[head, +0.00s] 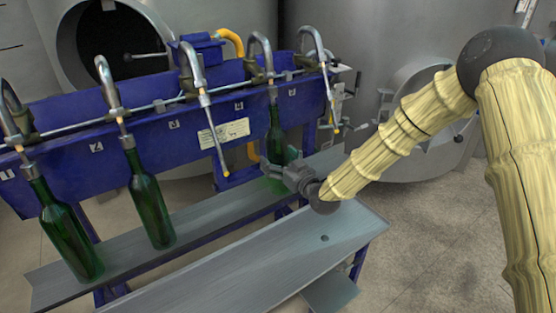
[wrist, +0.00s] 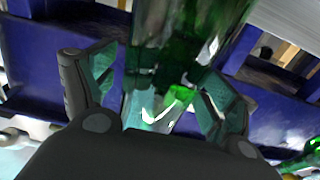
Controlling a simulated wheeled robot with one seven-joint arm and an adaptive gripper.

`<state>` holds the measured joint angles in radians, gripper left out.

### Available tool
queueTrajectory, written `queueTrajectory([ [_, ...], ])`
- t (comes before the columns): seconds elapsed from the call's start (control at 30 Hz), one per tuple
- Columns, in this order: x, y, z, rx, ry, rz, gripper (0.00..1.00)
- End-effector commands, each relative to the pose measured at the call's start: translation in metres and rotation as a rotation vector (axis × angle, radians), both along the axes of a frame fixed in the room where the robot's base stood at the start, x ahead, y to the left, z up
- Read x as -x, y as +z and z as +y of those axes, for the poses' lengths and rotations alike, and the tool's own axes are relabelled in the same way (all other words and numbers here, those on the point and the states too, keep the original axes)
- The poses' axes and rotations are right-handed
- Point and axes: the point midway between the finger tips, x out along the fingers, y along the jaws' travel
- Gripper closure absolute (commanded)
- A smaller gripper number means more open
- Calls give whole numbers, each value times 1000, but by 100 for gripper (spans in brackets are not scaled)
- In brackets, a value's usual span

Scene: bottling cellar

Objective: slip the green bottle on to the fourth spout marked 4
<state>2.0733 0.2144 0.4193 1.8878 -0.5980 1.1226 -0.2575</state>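A green bottle (head: 277,131) stands upright under the spout (head: 263,55) beside the mark 4 (head: 239,105). Its neck meets the lower end of that spout; how far the tube goes inside is too small to see. My gripper (head: 288,172) is at the lower body of this bottle and hides part of it. In the wrist view, the two fingers of my gripper (wrist: 162,88) lie on either side of the green bottle (wrist: 160,75). A narrow gap seems to show at the left finger. Whether the fingers press on the glass is unclear.
Green bottles stand under spouts 1 (head: 66,232) and 2 (head: 151,205). Spouts 3 (head: 205,100) and 5 (head: 326,72) hang empty on either side. A grey shelf (head: 115,255) runs below, with a wider metal ledge (head: 240,262) in front. Steel tanks stand behind.

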Motion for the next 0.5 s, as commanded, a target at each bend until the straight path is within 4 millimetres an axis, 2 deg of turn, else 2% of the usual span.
queueTrajectory([
  [0.3,3,-2,-2,1,0,3,14],
  [0.5,21,-2,-15,0,0,4,14],
])
